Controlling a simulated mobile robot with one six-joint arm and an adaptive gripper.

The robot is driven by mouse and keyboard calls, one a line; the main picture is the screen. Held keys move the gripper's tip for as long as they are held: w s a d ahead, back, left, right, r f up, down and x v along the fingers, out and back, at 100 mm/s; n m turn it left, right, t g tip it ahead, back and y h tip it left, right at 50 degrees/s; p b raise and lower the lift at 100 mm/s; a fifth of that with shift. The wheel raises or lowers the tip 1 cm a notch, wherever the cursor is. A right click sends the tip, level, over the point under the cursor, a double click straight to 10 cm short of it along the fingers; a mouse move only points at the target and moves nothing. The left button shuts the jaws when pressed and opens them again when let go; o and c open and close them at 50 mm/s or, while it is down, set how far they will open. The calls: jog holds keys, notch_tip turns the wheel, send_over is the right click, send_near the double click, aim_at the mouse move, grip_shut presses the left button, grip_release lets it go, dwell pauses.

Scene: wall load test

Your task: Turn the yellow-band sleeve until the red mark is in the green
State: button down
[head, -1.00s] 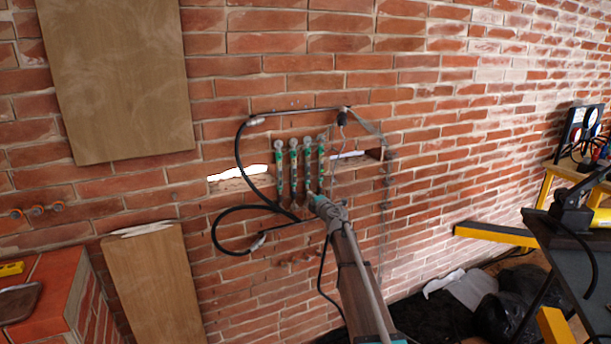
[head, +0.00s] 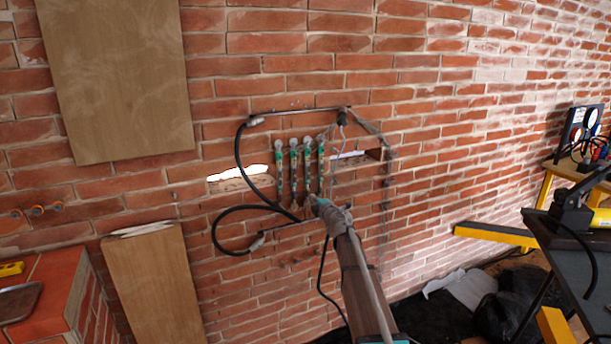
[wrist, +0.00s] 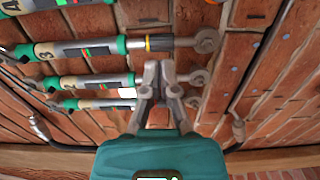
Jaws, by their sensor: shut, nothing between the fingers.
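Several green-and-grey tie rods hang side by side on the brick wall in the head view (head: 307,160). In the wrist view they run across the picture, with numbers on their bodies. The rod marked 3 has a dark window (wrist: 98,50) with small red and green marks; I cannot tell exactly how they line up. Past its green end is a dark sleeve with a yellow band (wrist: 148,43). My gripper (wrist: 160,68) is shut and empty, its tips just below that sleeve in the picture, apparently apart from it. In the head view my gripper (head: 314,202) is at the rods' lower ends.
Black hoses (head: 240,155) loop left of the rods. A wooden board (head: 115,80) leans at upper left. At right are a dark table (head: 570,260) and a yellow beam (head: 495,236). Black bags (head: 505,305) lie on the floor below.

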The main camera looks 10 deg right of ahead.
jog(key=v, duration=0.5)
dwell(0.4)
